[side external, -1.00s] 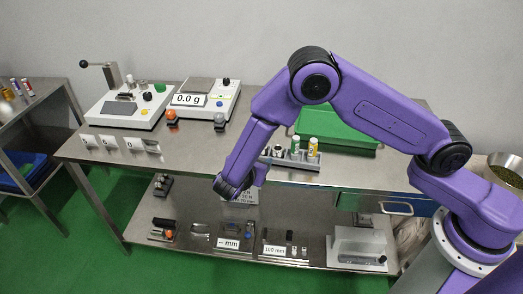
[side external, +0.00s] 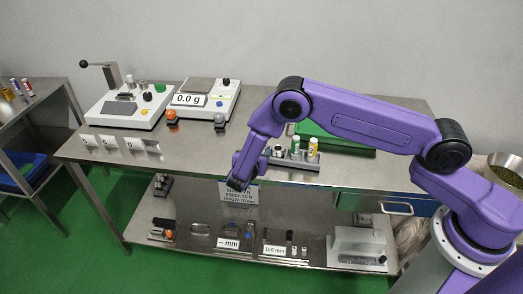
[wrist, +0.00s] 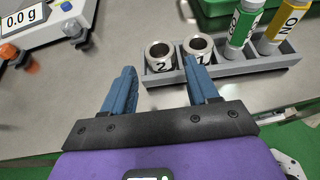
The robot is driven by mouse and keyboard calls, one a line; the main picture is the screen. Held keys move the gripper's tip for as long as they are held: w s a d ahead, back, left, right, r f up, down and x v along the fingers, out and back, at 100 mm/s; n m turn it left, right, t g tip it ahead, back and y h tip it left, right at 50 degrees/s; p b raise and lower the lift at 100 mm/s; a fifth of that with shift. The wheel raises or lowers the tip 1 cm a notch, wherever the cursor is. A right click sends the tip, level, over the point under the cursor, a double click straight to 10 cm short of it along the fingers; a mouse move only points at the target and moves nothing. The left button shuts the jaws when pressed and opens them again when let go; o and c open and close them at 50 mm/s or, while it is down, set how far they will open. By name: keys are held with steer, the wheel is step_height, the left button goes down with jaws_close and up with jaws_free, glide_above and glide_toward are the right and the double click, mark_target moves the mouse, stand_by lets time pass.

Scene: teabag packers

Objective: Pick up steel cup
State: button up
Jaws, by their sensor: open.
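Two small steel cups, one marked 2 (wrist: 160,56) and one marked 1 (wrist: 198,46), stand side by side in the left slots of a grey rack (wrist: 225,72). The rack also shows on the table in the side view (side external: 300,164). My gripper (wrist: 159,66) is open and empty, with its blue fingers apart. In the wrist view the fingertips appear just in front of the cups, the right tip overlapping the lower edge of cup 1. In the side view my gripper (side external: 238,184) hangs near the table's front edge, left of the rack.
A green-labelled tube (wrist: 241,27) and a yellow-labelled tube (wrist: 283,25) stand in the rack's right slots. A green bin (side external: 345,143) lies behind. A scale reading 0.0 g (side external: 208,97) stands at the back left. The steel table (side external: 190,165) is clear left of the rack.

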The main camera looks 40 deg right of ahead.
steer(key=shift+x, duration=3.2)
steer(key=c, duration=0.9)
